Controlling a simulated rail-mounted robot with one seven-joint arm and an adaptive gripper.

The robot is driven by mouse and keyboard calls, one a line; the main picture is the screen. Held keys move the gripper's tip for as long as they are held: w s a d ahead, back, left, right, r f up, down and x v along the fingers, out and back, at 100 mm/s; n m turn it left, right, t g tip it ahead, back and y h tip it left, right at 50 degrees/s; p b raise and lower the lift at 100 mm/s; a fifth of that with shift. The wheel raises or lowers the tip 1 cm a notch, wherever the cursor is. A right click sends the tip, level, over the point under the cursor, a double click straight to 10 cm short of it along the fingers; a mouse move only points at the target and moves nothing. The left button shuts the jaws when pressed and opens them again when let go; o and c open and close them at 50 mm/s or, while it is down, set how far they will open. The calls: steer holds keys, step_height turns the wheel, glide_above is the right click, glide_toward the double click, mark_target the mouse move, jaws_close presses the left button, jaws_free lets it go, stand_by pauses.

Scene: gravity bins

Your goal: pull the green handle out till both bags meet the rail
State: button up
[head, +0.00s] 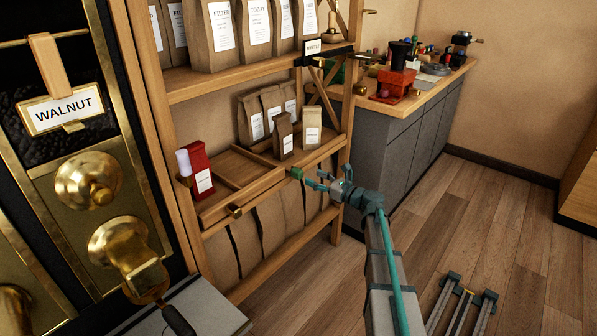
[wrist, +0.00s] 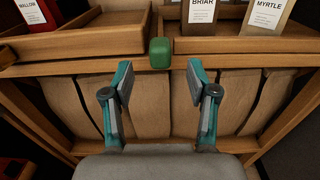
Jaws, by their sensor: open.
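The green handle (head: 297,172) is a small block at the front edge of the wooden tray shelf (head: 262,181). In the wrist view the green handle (wrist: 160,53) shows just beyond and between my fingertips. My gripper (head: 318,181) is open and empty, a little in front of the handle; its teal fingers (wrist: 158,77) stand apart. A brown bag labelled BRIAR (wrist: 200,18) and a paler bag labelled MYRTLE (wrist: 267,16) stand upright behind the wooden front rail (wrist: 235,45). In the head view the brown bag (head: 284,138) and pale bag (head: 312,128) are side by side.
A red bag labelled WILLOW (wrist: 35,14) stands at the left, beside an empty part of the tray. More brown bags (head: 250,236) fill the level below. A grey cabinet (head: 415,147) stands to the right; the wooden floor (head: 490,200) in front of it is mostly clear.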

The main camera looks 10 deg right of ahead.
mark_target(302, 172)
steer(key=x, duration=0.8)
steer(key=shift+w+a, duration=0.3)
jaws_close()
